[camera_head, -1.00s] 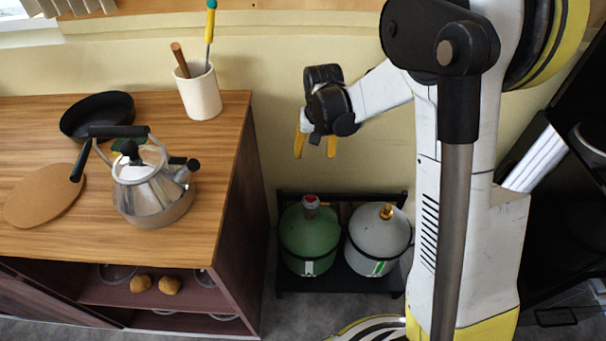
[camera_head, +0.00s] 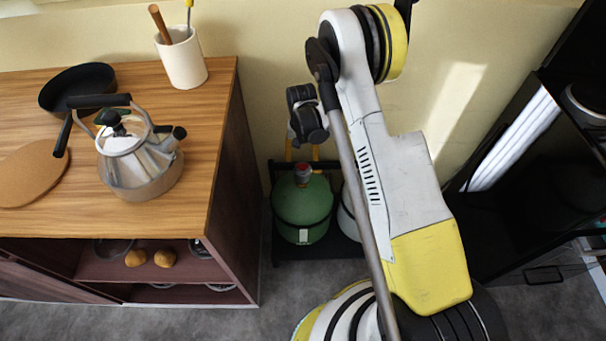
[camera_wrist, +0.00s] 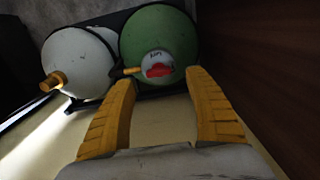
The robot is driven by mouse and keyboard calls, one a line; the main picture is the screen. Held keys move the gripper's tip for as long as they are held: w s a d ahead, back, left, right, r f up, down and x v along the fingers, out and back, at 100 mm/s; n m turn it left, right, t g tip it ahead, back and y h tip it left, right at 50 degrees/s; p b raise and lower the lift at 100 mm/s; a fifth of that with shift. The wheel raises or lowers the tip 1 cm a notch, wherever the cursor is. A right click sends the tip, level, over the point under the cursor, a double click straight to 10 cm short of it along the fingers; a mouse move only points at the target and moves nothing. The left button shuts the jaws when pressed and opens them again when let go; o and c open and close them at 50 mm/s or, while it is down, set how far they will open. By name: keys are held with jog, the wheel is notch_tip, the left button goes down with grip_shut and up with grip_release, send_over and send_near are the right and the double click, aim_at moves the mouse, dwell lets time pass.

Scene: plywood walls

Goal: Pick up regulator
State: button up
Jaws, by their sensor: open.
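The regulator (camera_head: 303,173) is a small grey and red piece on top of the green tank (camera_head: 303,212). In the wrist view the regulator (camera_wrist: 158,65) shows a pale round face with a red part, and a brass-coloured stub points left from it. My gripper (camera_head: 302,154) is open and empty, its yellow fingers just above and behind the regulator in the head view. In the wrist view the fingers (camera_wrist: 163,82) spread to either side, with the regulator between and beyond their tips. I cannot tell how large the gap to it is.
The white tank (camera_wrist: 78,62) with a brass valve (camera_wrist: 53,81) stands beside the green one in a black rack (camera_head: 288,256); my arm mostly hides it in the head view. A wooden cabinet (camera_head: 228,165) with a kettle (camera_head: 140,165) stands close on the left.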

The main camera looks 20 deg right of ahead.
aim_at(302, 164)
notch_tip(302, 164, down, 5)
jog(key=b, duration=0.2)
jog(key=shift+s+r+b, duration=0.1)
jog(key=shift+b, duration=0.2)
jog(key=shift+r, duration=0.15)
grip_shut()
